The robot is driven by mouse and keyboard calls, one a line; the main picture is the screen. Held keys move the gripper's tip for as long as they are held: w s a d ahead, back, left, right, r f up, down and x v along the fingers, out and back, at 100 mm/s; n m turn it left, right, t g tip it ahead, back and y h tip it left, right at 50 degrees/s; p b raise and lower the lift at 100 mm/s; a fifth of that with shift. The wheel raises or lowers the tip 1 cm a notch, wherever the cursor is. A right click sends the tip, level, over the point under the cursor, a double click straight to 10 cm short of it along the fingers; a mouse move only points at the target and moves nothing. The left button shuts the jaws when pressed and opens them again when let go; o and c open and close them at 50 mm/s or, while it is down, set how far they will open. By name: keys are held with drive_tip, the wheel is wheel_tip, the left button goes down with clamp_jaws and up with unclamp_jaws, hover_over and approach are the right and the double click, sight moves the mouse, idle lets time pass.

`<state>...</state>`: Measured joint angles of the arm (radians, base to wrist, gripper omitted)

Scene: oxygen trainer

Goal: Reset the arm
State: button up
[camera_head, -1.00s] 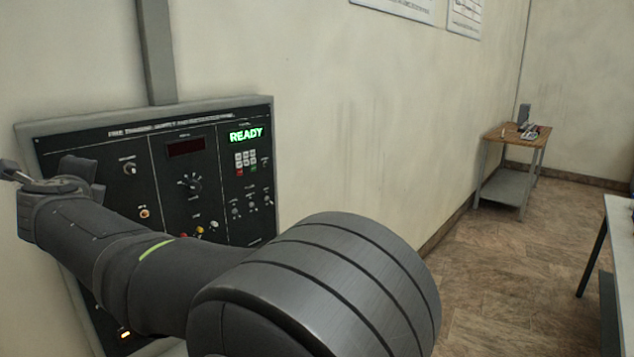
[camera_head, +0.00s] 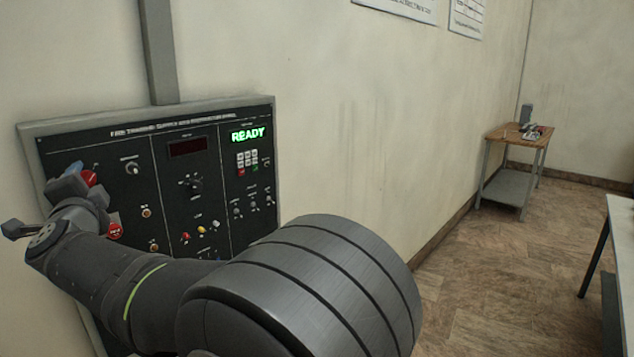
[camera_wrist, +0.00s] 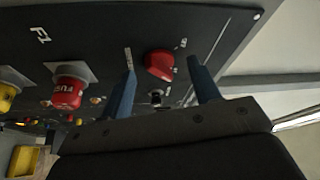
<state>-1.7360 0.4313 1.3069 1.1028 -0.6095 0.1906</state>
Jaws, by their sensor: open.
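My arm (camera_head: 300,290) reaches from the lower middle of the head view to the left side of a black control panel (camera_head: 215,150). My gripper (camera_wrist: 165,75) shows in the wrist view with its two blue fingers apart and nothing held. A red knob (camera_wrist: 160,65) on the panel shows between the fingers in that view; I cannot tell whether a finger touches it. A red push button (camera_wrist: 68,92) is to the left of the fingers. In the head view the gripper is at the panel's left edge, beside a red knob (camera_head: 89,178).
The panel's green display (camera_head: 248,134) reads READY. A keypad (camera_head: 247,160) is below it. A yellow button (camera_wrist: 8,95) shows at the wrist view's left. A small wooden-topped table (camera_head: 520,140) stands far right. A white table edge (camera_head: 622,215) is at right. Floor between is clear.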

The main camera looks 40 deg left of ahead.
drive_tip(key=shift+w+f+n+y, duration=0.1)
drive_tip(key=shift+n+y, duration=0.3)
drive_tip(key=shift+n, duration=1.1)
drive_tip(key=o, duration=1)
drive_tip(key=shift+c, duration=0.2)
drive_tip(key=w+d+n, duration=0.1)
drive_tip(key=w, duration=0.2)
drive_tip(key=w+d+r+n+y, duration=0.1)
drive_tip(key=w, duration=0.2)
drive_tip(key=w+d+r+n+g+y, duration=0.1)
drive_tip(key=w+n, duration=0.1)
drive_tip(key=w, duration=0.1)
drive_tip(key=shift+d+r, duration=0.2)
drive_tip(key=shift+r, duration=0.05)
drive_tip(key=w+d+f+n+g+h, duration=0.1)
drive_tip(key=w+d+f+n+g, duration=0.2)
drive_tip(key=w+d+f+n, duration=0.3)
drive_tip(key=w+d+f+n+g+h, duration=0.2)
drive_tip(key=w+d+f+n+g, duration=0.15)
drive_tip(key=w+d+n, duration=0.4)
drive_tip(key=a+m, duration=0.1)
drive_tip(key=a, duration=0.7)
drive_tip(key=shift+w+a, duration=0.25)
drive_tip(key=shift+w, duration=0.15)
